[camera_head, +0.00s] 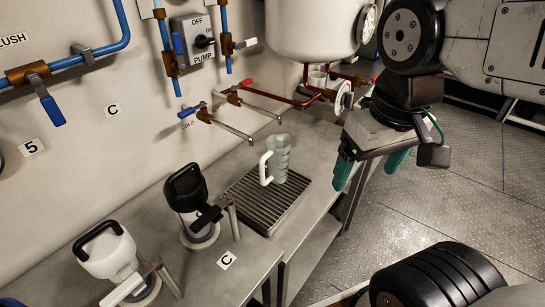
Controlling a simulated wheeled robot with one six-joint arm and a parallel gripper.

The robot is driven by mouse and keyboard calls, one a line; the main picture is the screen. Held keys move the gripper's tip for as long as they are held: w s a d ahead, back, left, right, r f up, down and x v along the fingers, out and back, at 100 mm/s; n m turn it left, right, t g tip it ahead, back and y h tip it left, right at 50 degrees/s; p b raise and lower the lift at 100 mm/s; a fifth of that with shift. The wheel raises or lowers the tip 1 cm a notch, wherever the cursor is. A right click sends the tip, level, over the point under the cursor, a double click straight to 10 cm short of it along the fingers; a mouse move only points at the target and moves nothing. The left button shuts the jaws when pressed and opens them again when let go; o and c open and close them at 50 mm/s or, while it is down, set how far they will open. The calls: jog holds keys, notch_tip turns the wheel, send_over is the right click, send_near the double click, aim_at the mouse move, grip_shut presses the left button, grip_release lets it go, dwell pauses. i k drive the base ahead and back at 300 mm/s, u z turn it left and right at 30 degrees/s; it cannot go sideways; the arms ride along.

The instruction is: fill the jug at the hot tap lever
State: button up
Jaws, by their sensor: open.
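A ribbed, see-through greenish jug (280,158) with a white handle stands upright on a slatted drip tray (247,208) on the bench. Its handle faces left. The hot tap's red lever (246,84) is on the wall, and its thin spout (262,108) reaches out to above and behind the jug. Whether the spout is right over the jug's mouth, I cannot tell. No water shows. My gripper (371,169), with teal fingers, is open and empty. It hangs to the right of the jug, apart from it, past the bench's front edge in the picture.
A cold tap with a blue lever (187,113) and its own spout sits left of the hot one. A black-topped vessel (186,190) and a white one (108,252) stand on the left bench. A white tank (310,28) hangs above. Floor at right is open.

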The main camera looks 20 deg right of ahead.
aim_at(245, 83)
jog(key=k, duration=1.05)
jog(key=z, duration=0.8)
jog(key=i, duration=0.8)
jog(key=u, duration=0.6)
jog(key=i, duration=0.65)
jog(key=u, duration=0.55)
